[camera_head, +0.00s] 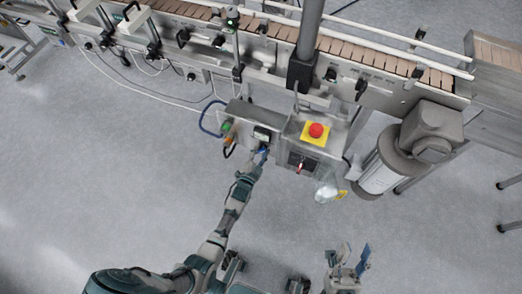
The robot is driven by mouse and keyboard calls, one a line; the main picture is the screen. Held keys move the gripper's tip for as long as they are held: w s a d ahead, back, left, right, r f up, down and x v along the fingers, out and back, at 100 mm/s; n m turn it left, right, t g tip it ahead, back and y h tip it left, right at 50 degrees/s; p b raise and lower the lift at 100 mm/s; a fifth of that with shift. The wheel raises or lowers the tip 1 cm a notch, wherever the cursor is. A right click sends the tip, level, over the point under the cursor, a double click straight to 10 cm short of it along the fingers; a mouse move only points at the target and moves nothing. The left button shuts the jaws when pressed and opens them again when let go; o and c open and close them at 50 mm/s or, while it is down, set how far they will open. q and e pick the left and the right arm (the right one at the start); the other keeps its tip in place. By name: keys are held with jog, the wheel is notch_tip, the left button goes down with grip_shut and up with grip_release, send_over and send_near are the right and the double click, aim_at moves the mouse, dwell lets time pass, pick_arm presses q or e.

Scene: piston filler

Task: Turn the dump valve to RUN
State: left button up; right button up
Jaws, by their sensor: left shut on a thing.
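My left gripper (262,154) is at the front of a grey control box (240,110) under the conveyor. It is shut on a small dark blue part there, mostly hidden by the fingers. This may be the dump valve's handle, but it is too small to tell, and no RUN mark can be read. My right gripper (347,256) is low in the picture, right of centre, well away from the boxes. Its fingers are apart with nothing between them.
A red emergency button (316,130) on a yellow plate tops the neighbouring box, with a dark panel (300,162) on its front. A grey motor (432,130) stands right. The conveyor (380,58) runs across the top. The grey floor (120,190) is clear at left.

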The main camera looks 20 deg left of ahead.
pick_arm(q)
jog(key=shift+s+f, duration=0.1)
jog(key=shift+f, duration=0.15)
dwell(0.3)
jog(key=o, duration=1.1)
jog(key=shift+c, duration=0.2)
jog(key=shift+o, duration=0.3)
jog(key=shift+r, duration=0.1)
jog(key=s, duration=1.2)
jog(key=shift+a, duration=0.15)
jog(key=shift+w, duration=0.1)
